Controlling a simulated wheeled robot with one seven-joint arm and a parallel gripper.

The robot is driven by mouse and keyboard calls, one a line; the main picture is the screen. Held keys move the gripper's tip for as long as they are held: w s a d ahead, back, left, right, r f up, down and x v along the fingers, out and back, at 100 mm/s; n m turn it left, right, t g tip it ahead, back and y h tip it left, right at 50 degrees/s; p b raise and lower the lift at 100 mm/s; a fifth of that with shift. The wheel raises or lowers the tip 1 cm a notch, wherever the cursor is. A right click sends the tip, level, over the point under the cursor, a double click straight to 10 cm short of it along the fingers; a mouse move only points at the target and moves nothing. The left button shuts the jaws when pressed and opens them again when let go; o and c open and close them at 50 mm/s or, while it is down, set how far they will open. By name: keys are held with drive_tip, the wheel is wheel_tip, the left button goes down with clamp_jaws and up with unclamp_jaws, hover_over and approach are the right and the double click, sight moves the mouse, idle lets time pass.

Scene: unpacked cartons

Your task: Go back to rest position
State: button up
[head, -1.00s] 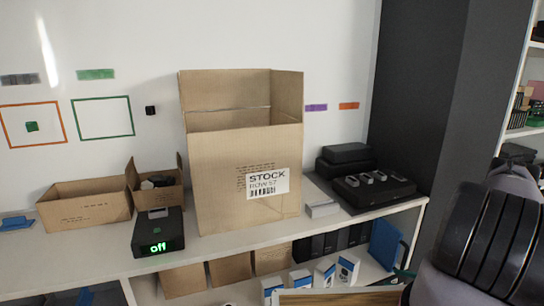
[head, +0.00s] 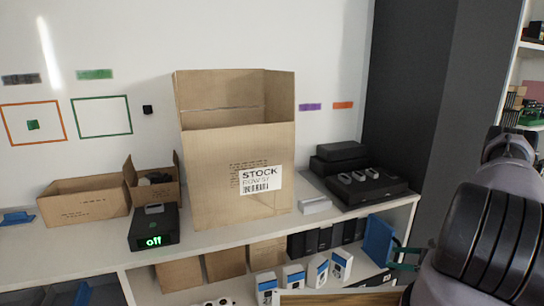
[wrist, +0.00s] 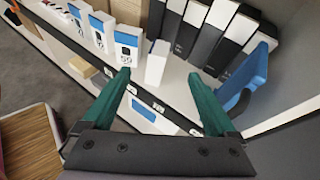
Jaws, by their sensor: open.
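My gripper (wrist: 160,82) has two green fingers, spread apart, with nothing held between them. In the wrist view it points at the lower shelf, and a white box (wrist: 157,62) shows beyond the gap. In the head view the green fingers (head: 405,257) show only in part, beside a blue binder (head: 379,242) at the right end of the lower shelf. My dark arm fills the lower right of that view and hides part of the gripper.
A large open STOCK carton (head: 235,160) stands on the countertop, with a small open carton (head: 85,203), a black device reading "off" (head: 153,228) and a black tray (head: 368,187). Blue-white boxes (head: 293,278) and black binders (wrist: 190,30) stand below. A wooden surface (wrist: 28,145) lies lower left.

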drive_tip(key=w+a+r+n+g+h, duration=0.15)
drive_tip(key=a+r+n, duration=0.25)
drive_tip(key=r, duration=0.8)
drive_tip(key=a+r+n+g, duration=0.3)
drive_tip(key=a+r+n, duration=0.1)
drive_tip(key=r, duration=0.8)
drive_tip(key=w+a+r+n+g, duration=0.15)
drive_tip(key=a+r+n, duration=0.25)
drive_tip(key=r, duration=0.8)
drive_tip(key=s+a+r+n+h, duration=0.2)
drive_tip(key=s+a+r, duration=0.1)
drive_tip(key=s+r, duration=0.3)
drive_tip(key=s+a+r+n+h, duration=0.2)
drive_tip(key=s+a+r, duration=0.2)
drive_tip(key=r, duration=0.4)
drive_tip(key=s+a+r+n+t+h, duration=0.1)
drive_tip(key=s+r+n+t, duration=0.1)
drive_tip(key=s+r, duration=0.2)
drive_tip(key=s+a+r+n+t+h, duration=0.1)
drive_tip(key=s+r, duration=0.4)
drive_tip(key=s, duration=0.5)
drive_tip(key=shift+n+t+h, duration=0.45)
drive_tip(key=shift+n+t, duration=0.25)
drive_tip(key=shift+n, duration=0.2)
